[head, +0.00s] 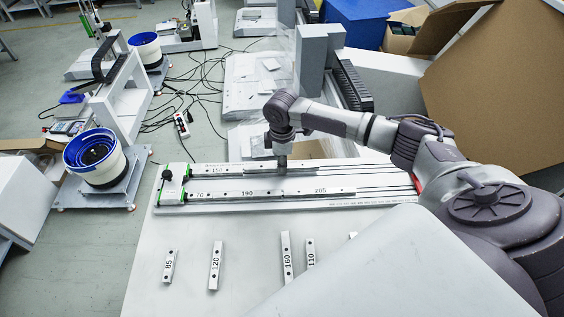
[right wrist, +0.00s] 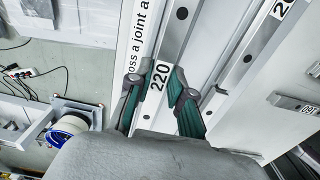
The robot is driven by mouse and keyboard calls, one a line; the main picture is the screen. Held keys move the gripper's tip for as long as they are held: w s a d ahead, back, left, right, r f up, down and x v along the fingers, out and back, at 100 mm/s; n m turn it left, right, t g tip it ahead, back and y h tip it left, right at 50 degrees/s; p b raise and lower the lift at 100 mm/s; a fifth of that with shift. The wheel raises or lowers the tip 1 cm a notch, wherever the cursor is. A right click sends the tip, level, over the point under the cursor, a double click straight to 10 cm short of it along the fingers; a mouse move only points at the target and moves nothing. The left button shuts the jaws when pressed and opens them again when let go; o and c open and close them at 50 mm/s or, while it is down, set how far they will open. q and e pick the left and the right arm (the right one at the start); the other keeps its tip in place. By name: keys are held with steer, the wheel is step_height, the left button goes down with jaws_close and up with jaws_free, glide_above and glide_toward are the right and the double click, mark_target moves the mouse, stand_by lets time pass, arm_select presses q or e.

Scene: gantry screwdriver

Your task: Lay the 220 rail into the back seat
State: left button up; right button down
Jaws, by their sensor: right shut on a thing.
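The 220 rail (right wrist: 159,77) is a silver bar with a black-on-white label, between the green-padded fingers of my right gripper (right wrist: 160,97). In the head view my right gripper (head: 281,166) points down over the back seat (head: 368,170) of the long fixture, shut on the 220 rail (head: 303,167). The rail lines up along the back seat, to the right of the 150 rail (head: 212,170). I cannot tell whether it rests on the seat or hangs just above it. My left gripper is not in view.
The front seat holds the 70, 190 and 205 rails (head: 290,191). Loose rails marked 85 (head: 169,265), 120 (head: 215,265), 160 (head: 286,258) and 110 (head: 310,258) lie on the table (head: 190,230) in front. A large cardboard box (head: 490,80) stands at right.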

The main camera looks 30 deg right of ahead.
steer(key=shift+f, duration=0.45)
steer(key=c, duration=1)
jaws_free()
steer(key=shift+o, duration=0.2)
steer(key=shift+f, duration=0.1)
step_height(320, 180, up, 12)
step_height(320, 180, up, 7)
steer(key=p, duration=0.9)
